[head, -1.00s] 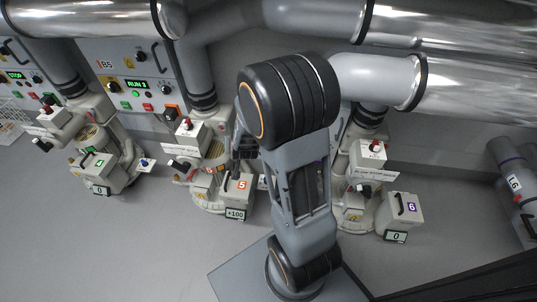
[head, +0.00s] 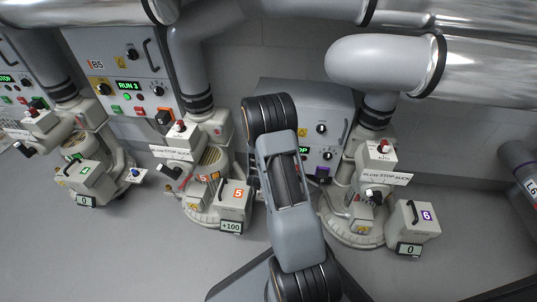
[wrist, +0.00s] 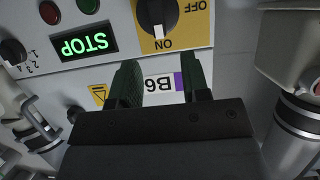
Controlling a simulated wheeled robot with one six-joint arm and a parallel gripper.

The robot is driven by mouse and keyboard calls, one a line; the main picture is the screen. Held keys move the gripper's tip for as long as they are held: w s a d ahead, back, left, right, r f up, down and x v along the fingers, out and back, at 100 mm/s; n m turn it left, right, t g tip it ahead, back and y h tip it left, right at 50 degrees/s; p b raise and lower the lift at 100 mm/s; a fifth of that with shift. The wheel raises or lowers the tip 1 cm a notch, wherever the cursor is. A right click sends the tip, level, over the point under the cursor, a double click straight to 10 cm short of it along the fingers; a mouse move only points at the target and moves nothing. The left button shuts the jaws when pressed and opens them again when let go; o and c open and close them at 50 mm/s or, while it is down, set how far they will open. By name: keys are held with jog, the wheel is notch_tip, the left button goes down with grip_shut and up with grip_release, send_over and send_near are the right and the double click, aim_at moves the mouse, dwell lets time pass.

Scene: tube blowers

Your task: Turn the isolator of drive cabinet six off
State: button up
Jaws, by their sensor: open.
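Drive cabinet six (head: 277,90) is the grey box behind my arm in the head view. In the wrist view, upside down, its label B6 (wrist: 159,84) shows between my fingers. Its isolator (wrist: 157,14) is a black knob on a yellow plate marked ON and OFF, at the top edge. The knob's white mark points at ON. In the head view my arm hides the isolator. My gripper (wrist: 159,78) is open and empty, its dark green fingers near the cabinet face, clear of the knob. The gripper does not show in the head view.
A green STOP display (wrist: 83,45) and a small selector knob (wrist: 12,51) sit beside the isolator. Blower six (head: 378,180) stands right of my arm and blower five (head: 203,170) left. Cabinet five (head: 120,60) reads RUN 3. Silver pipes (head: 480,65) run overhead.

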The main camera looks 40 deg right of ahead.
jog(key=shift+b+x, duration=0.85)
jog(key=shift+x, duration=2)
grip_shut()
